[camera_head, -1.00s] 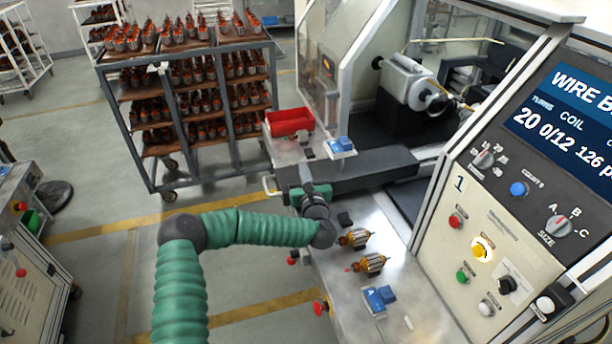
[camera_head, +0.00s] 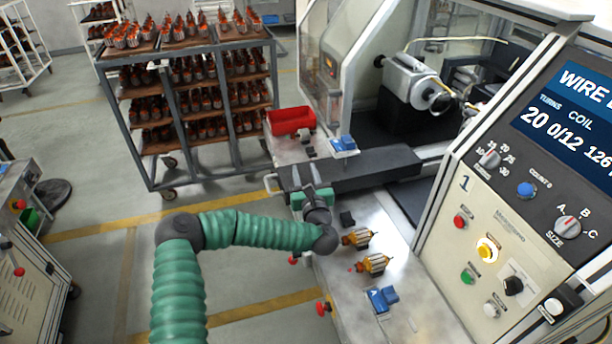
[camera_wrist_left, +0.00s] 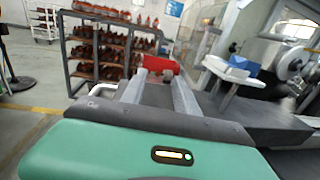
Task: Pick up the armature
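Two armatures with copper-orange windings lie side by side on the metal bench top: the farther armature (camera_head: 357,238) and the nearer armature (camera_head: 375,263). My left gripper (camera_head: 298,176) is above the bench on the far side of both armatures and apart from them. Its fingers point away from them, toward the back. In the left wrist view its two grey fingers (camera_wrist_left: 158,92) stand apart with nothing between them. No armature shows in the left wrist view near the fingers. My right gripper is in neither view.
A red bin (camera_head: 291,121) and a blue-topped block (camera_head: 344,145) stand beyond the gripper. Blue blocks (camera_head: 382,299) lie nearer on the bench (camera_head: 350,310). The control panel (camera_head: 500,220) rises close on the right. A shelf rack (camera_head: 187,95) stands at back left.

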